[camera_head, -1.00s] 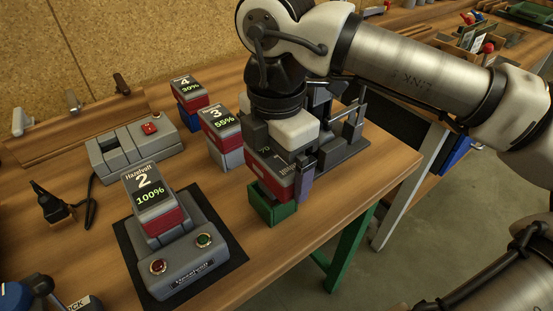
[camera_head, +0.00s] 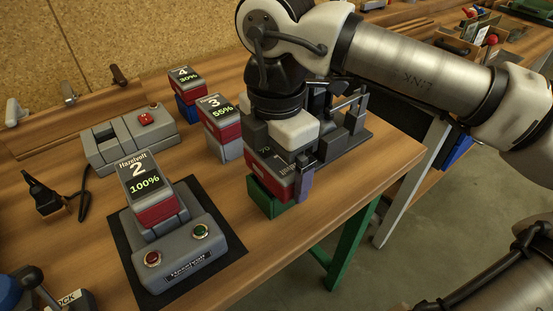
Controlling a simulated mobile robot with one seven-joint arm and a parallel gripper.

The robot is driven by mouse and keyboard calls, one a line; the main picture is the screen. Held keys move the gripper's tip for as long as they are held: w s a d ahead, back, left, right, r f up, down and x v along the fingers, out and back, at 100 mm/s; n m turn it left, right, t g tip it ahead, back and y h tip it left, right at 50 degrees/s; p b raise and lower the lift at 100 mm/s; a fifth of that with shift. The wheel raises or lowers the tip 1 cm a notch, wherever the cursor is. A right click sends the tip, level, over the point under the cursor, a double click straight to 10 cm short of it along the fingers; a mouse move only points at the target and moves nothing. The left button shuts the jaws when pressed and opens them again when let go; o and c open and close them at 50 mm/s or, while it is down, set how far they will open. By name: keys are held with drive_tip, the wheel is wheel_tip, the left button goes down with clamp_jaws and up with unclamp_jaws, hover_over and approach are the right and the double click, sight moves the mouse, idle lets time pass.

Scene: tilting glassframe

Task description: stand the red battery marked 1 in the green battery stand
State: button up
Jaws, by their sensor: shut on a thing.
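The red battery (camera_head: 270,170) is in my gripper (camera_head: 285,180), which is shut on it. Its number is hidden by the gripper. The battery is upright, directly over the green battery stand (camera_head: 268,202), and its lower end meets the stand's top. I cannot tell how deep it sits in the stand. One gripper finger shows at the battery's right side; the other is hidden.
Battery 2 (camera_head: 145,180) stands in a grey charger (camera_head: 185,256) at front left. Battery 3 (camera_head: 220,118) and battery 4 (camera_head: 184,84) stand in stands behind. A grey box with a red button (camera_head: 130,138) is at left. The bench edge (camera_head: 340,205) runs close to the green stand.

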drive_tip(key=shift+f+b, duration=0.85)
drive_tip(key=shift+f, duration=0.15)
drive_tip(key=o, duration=0.8)
drive_tip(key=shift+r, duration=0.15)
